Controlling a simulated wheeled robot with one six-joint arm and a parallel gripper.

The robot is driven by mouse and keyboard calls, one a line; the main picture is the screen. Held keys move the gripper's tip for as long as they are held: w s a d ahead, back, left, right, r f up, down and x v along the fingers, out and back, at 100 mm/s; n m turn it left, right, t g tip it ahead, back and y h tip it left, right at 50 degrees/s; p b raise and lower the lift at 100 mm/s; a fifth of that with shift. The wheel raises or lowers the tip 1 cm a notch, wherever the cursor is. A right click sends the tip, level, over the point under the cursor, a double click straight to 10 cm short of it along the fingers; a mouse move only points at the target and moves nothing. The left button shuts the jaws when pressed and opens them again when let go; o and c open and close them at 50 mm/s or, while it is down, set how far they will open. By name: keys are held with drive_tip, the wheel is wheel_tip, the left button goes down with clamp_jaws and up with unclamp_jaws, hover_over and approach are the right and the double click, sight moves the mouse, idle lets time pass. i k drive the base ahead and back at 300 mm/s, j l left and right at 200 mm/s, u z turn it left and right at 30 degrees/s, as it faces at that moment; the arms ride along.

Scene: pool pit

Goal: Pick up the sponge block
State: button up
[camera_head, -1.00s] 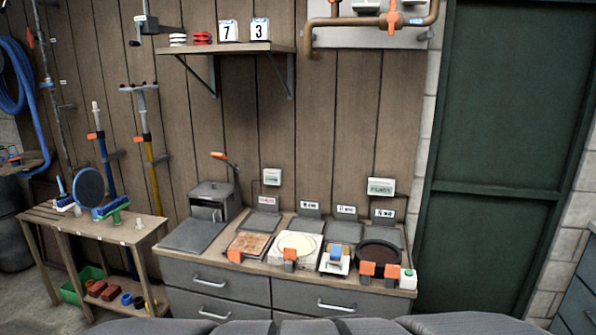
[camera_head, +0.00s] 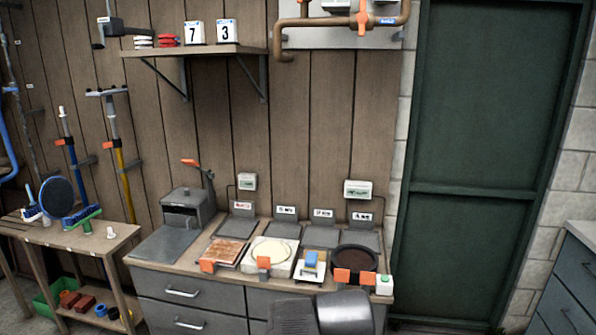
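I cannot tell for sure which thing is the sponge block. A small blue block (camera_head: 311,259) sits on a white tray (camera_head: 309,274) on the counter. A small white block with a green spot on top (camera_head: 384,285) stands at the counter's right front corner. Reddish blocks (camera_head: 85,303) lie on the low shelf of the bench at left, too small to make out well. My gripper's fingers do not show; only dark grey parts of my arm rise at the bottom, in front of the drawers.
The counter (camera_head: 150,268) also bears a brown tile (camera_head: 225,252), a cream round plate (camera_head: 270,250), a dark round pan (camera_head: 355,260) and a grey box (camera_head: 187,209). A wooden bench (camera_head: 105,238) stands at left. A green door (camera_head: 490,150) is at right.

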sight(312, 259)
drive_tip(key=i+u, duration=0.25)
drive_tip(key=i, duration=0.25)
drive_tip(key=i+l+u, duration=0.2)
drive_tip(key=i, duration=0.25)
drive_tip(key=i+l+u, duration=0.1)
drive_tip(key=i+u, duration=0.15)
drive_tip(key=i, duration=0.25)
